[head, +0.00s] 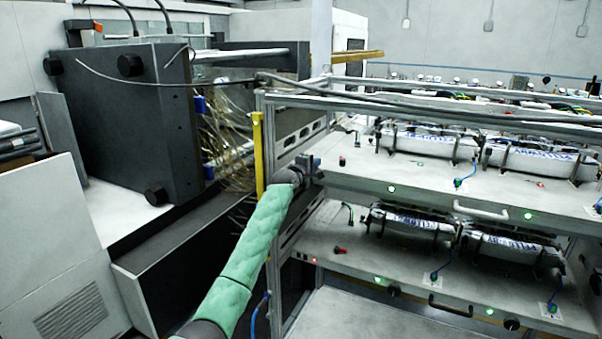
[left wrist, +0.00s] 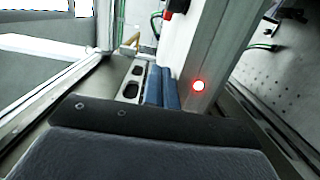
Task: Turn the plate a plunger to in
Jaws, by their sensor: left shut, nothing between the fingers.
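Two pale plates stand one above the other in the rack at right in the head view, an upper plate (head: 440,190) and a lower plate (head: 345,268). I cannot tell which is plate a. Black round knobs (head: 393,290) show on the lower plate's front edge; whether they are plungers I cannot tell. My left gripper (head: 310,168) is at the rack's left post, by the left end of the upper plate. My right gripper is out of view.
Wrapped label bundles (head: 425,141) sit in black holders on both plates. A pale handle (head: 480,211) juts from the upper plate, a black handle (head: 450,306) from the lower. A yellow upright bar (head: 258,150) stands just left of my gripper. A dark machine block (head: 130,120) is at left.

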